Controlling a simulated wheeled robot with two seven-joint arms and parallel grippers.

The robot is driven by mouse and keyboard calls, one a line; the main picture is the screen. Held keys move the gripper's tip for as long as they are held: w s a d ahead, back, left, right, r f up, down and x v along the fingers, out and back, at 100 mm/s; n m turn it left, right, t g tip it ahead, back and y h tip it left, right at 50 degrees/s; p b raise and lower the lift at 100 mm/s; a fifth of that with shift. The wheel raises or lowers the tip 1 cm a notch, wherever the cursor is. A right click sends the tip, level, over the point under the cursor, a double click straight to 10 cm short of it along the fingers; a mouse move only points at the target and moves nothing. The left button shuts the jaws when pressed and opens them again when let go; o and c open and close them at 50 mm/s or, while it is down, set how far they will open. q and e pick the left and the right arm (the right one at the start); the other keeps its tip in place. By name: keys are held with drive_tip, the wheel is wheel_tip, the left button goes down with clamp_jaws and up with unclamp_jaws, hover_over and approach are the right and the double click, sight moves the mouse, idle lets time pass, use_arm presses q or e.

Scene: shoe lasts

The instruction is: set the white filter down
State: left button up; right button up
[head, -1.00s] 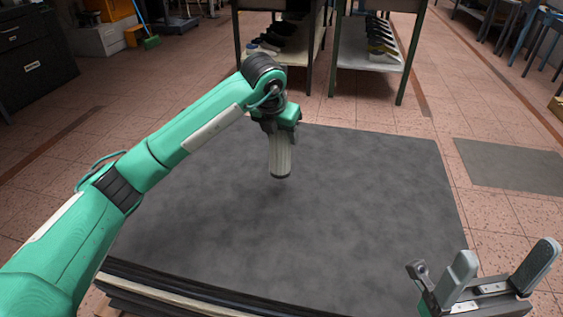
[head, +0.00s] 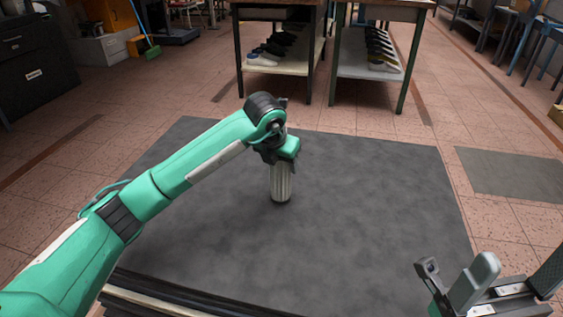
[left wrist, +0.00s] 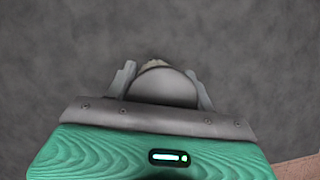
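The white filter (head: 281,184) is a ribbed, pale upright cylinder under my left gripper (head: 280,164). Its lower end is at or just above the dark grey mat (head: 370,220); I cannot tell whether it touches. In the left wrist view the filter's rounded end (left wrist: 163,88) sits between the two fingers of my left gripper (left wrist: 162,82), which is shut on it. My right gripper (head: 512,278) is at the lower right of the head view, its fingers wide apart with nothing between them.
The mat around the filter is bare, with free room on every side. Its layered front edge (head: 170,300) shows at the lower left. Beyond the mat are tiled floor and two shelf tables (head: 280,65) holding shoe lasts (head: 380,48).

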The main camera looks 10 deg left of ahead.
use_arm(q)
drive_tip(key=o, duration=0.3)
